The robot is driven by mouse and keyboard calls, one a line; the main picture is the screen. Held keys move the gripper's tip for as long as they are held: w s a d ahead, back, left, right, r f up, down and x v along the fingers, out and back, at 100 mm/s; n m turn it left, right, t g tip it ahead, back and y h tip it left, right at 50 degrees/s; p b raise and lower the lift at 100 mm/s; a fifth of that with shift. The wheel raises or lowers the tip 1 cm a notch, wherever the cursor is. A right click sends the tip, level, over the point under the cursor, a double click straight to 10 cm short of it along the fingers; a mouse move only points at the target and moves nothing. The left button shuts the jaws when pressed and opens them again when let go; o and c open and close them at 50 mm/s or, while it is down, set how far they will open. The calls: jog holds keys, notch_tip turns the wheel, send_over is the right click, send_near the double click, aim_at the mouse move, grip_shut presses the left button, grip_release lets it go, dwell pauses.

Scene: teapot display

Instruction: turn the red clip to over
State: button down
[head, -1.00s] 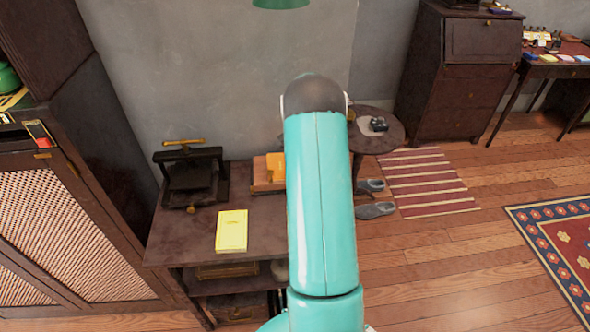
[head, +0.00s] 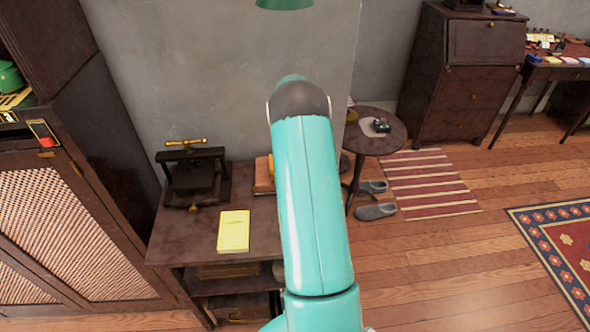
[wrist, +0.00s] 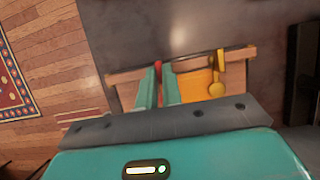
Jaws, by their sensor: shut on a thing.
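The red clip (wrist: 158,67) shows only as a small bit of red at the fingertips in the wrist view. My gripper (wrist: 158,74) has its two teal fingers around it, closed on it. The fingers hide most of the clip, so its facing cannot be told. It is over or at the near side of a wooden frame (wrist: 240,53) with a yellow-orange part (wrist: 195,90) inside. In the head view my teal arm hides the gripper and the clip.
The wooden piece (head: 262,180) stands on a dark table (head: 190,235), partly behind my arm. A black press (head: 192,175) and a yellow book (head: 233,230) share the table. A round side table (head: 375,143) is to the right, a cabinet (head: 75,180) to the left.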

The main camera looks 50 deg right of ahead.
jog(key=shift+r, duration=0.1)
dwell(0.3)
jog(key=c, duration=1.6)
grip_release()
jog(key=shift+o, duration=0.2)
jog(key=v, duration=1.3)
jog(key=shift+r, duration=0.4)
jog(key=shift+w+r, duration=0.1)
